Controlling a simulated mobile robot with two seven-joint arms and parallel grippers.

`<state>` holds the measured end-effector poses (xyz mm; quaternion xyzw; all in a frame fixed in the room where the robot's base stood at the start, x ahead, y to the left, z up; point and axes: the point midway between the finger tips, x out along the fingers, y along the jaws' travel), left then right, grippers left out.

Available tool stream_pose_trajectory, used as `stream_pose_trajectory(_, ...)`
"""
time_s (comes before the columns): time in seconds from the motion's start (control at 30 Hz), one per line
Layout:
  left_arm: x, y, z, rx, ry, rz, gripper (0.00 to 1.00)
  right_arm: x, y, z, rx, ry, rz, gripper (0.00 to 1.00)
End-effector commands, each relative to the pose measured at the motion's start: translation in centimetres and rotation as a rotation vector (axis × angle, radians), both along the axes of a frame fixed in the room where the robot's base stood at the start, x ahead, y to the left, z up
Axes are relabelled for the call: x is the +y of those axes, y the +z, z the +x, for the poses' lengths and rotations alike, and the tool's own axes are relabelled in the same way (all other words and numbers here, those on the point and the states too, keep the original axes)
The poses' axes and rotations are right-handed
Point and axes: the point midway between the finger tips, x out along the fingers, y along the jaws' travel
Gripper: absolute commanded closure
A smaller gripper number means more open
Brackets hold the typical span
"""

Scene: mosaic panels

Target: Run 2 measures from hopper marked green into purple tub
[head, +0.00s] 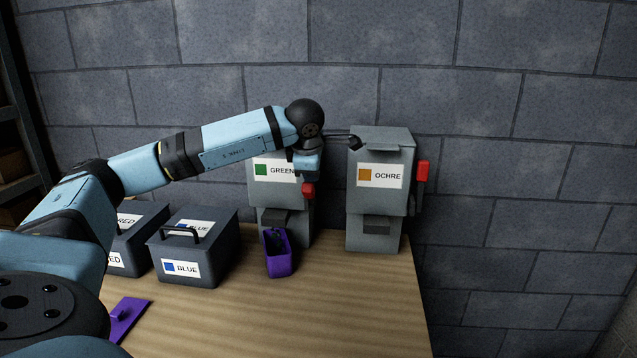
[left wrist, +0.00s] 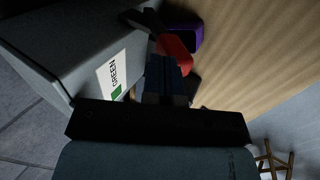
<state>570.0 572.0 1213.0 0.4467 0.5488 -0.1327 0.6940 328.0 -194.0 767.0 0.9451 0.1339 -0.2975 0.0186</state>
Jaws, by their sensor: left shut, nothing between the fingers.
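The grey hopper marked GREEN (head: 265,188) stands at the back of the table, partly hidden by my left arm. Its red handle (head: 308,190) is on its right side, just below my left gripper (head: 306,178). In the left wrist view the red handle (left wrist: 176,52) lies right at the tips of my left gripper (left wrist: 160,68), which is shut and empty; whether they touch I cannot tell. The purple tub (head: 280,262) stands open under the GREEN hopper's spout, with something dark inside. It also shows in the left wrist view (left wrist: 186,32). My right gripper is not in view.
The hopper marked OCHRE (head: 376,205), with a red handle (head: 422,174), stands to the right. Dark boxes marked BLUE (head: 180,268) and RED (head: 128,240) stand to the left. A flat purple piece (head: 128,318) lies at front left. The table's right front (head: 370,310) is clear.

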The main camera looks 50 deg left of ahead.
Motion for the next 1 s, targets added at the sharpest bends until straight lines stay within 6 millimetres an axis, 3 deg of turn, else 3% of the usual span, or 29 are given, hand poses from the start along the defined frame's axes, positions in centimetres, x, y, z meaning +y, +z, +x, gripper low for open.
stream_pose_trajectory(0.3, -0.1, -1.6, -1.1, -0.046, 0.001, 0.04, 1.0, 0.6, -1.2, 0.6, 0.006, -0.012, 0.029, 0.01)
stream_pose_trajectory(1.0, -0.5, -2.2, -1.5, -0.035, -0.002, 0.036, 1.0, 0.6, -1.6, 0.7, 0.014, -0.018, 0.035, 0.01)
